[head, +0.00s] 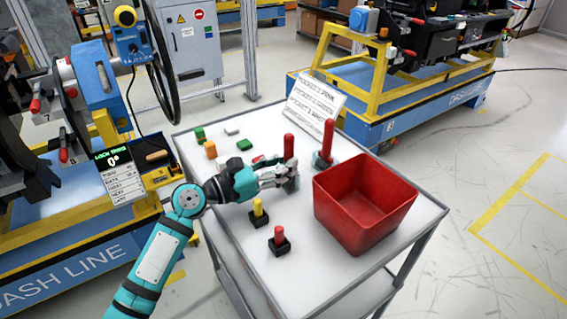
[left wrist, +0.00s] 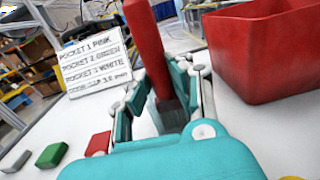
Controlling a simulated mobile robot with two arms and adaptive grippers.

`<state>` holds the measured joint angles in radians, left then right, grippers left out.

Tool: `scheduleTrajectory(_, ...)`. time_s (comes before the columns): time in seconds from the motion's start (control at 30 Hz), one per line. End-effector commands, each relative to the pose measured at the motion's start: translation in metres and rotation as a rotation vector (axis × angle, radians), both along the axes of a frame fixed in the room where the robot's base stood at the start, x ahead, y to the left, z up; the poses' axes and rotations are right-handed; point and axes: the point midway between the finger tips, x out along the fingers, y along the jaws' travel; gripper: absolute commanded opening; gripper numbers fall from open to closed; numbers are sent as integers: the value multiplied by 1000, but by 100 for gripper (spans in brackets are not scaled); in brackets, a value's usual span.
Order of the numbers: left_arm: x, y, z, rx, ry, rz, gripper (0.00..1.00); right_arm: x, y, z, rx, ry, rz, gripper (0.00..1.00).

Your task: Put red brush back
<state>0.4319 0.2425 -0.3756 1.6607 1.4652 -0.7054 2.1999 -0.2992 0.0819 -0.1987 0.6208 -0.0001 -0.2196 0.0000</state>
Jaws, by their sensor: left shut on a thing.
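My left gripper (head: 288,181) is shut on a red-handled brush (head: 289,147) over the cart top. The brush's red handle (left wrist: 147,45) stands up between the fingers in the left wrist view, with a grey lower part between the jaws. Whether its lower end touches the cart is hidden. A second upright red-handled tool (head: 328,138) with a grey-blue base stands just behind and to the right of the gripper. My right gripper is not in view.
An open red bin (head: 365,206) stands right of the gripper on the white cart (head: 305,266). Black bases with a yellow knob (head: 258,208) and a red knob (head: 279,235) stand nearer. Small coloured blocks (head: 244,144) lie at the back left. A sign (head: 315,104) stands behind.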

Motion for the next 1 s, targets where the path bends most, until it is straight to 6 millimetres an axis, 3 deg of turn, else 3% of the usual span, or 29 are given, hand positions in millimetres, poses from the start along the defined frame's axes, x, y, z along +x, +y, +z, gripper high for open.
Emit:
scheduleTrajectory(0.03, -1, 0, -4, 6, 6, -2, 0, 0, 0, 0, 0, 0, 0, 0)
scheduleTrajectory(0.07, -1, 0, -4, 7, 6, -3, 23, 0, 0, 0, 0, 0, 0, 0)
scheduleTrajectory(0.2, -1, -1, -6, 8, 8, -4, 41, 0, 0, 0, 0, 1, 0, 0)
scheduleTrajectory(0.57, -2, -1, -8, 12, 12, -7, 42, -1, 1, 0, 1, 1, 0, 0)
scheduleTrajectory(0.73, -3, 1, 6, 14, 11, -5, 42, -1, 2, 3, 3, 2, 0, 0)
scheduleTrajectory(1.0, -34, 53, 5, 11, 9, -3, 42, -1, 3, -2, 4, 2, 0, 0)
